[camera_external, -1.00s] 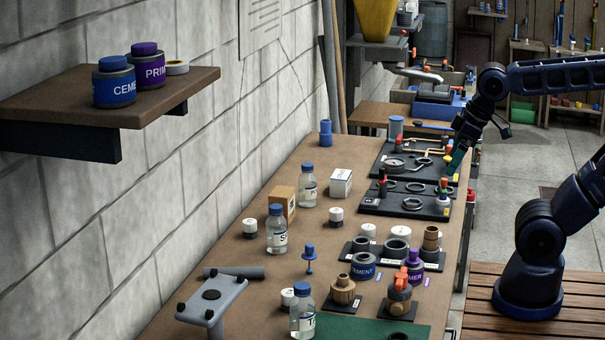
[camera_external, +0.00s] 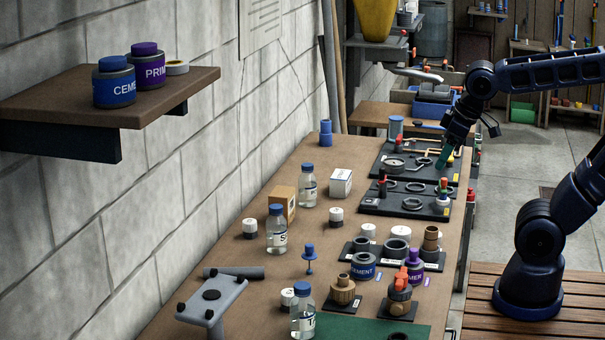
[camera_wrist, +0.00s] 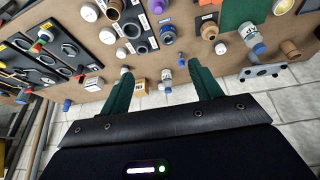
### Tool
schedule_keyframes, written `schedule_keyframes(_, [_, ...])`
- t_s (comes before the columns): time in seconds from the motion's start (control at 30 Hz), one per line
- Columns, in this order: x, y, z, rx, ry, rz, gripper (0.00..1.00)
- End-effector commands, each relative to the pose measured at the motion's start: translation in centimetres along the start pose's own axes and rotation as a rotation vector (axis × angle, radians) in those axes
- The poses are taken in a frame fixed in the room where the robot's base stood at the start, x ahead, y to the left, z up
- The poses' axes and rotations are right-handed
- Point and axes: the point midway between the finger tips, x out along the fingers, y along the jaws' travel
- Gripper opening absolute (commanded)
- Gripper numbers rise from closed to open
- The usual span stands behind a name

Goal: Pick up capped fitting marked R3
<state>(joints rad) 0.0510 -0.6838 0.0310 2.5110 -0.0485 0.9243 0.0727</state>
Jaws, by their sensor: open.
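Several small white-capped fittings stand on the workbench. In the external view, one is near the wall (camera_external: 250,228), one is mid-bench (camera_external: 336,217), one is by the dark rings (camera_external: 368,230) and one is beside the front bottle (camera_external: 287,296). Their marks are too small to read, so I cannot tell which is R3. My gripper (camera_external: 443,158) is over the far black boards, away from these caps. In the wrist view my gripper (camera_wrist: 160,72) has its green fingers wide apart and empty. White caps also show there beyond the fingers, one at the right (camera_wrist: 220,47).
Clear bottles (camera_external: 277,230), a cardboard box (camera_external: 283,201) and a blue stemmed piece (camera_external: 309,257) stand among the caps. A grey stand (camera_external: 213,303) is at the front left. Black boards with rings (camera_external: 406,203) lie at the far right. A wall shelf (camera_external: 170,78) overhangs the left.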

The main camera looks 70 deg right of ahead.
Motion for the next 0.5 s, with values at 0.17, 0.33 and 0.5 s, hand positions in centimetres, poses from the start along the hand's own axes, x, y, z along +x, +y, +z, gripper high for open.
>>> schedule_keyframes(0.17, [2.2, 1.9, -3.7, 0.09, -0.019, 0.094, 0.64])
schedule_keyframes(0.33, [4.7, 3.8, -7.1, 0.17, -0.027, 0.17, 0.64])
schedule_keyframes(0.5, [7.6, 5.9, -10.3, 0.241, -0.03, 0.231, 0.64])
